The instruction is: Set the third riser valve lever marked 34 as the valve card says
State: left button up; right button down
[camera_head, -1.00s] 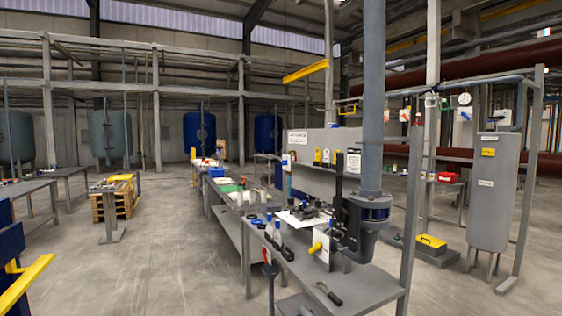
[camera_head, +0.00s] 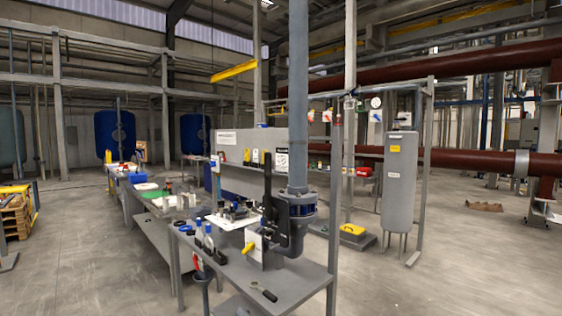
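Small red and white fittings (camera_head: 327,115) that may be riser valve levers or tags hang from the pipe rack right of the centre; they are too small to read. I cannot tell which one is marked 34. A blue and white tag (camera_head: 378,115) hangs farther right, below a round gauge (camera_head: 376,102). A black and white sign (camera_head: 281,160) is on the grey panel behind the bench; its text is unreadable, and I cannot tell whether it is the valve card. Neither of my grippers is in view.
A grey workbench (camera_head: 240,272) with tools and a thick vertical pipe (camera_head: 298,100) stands in front. The floor is clear at the front left and at the right.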

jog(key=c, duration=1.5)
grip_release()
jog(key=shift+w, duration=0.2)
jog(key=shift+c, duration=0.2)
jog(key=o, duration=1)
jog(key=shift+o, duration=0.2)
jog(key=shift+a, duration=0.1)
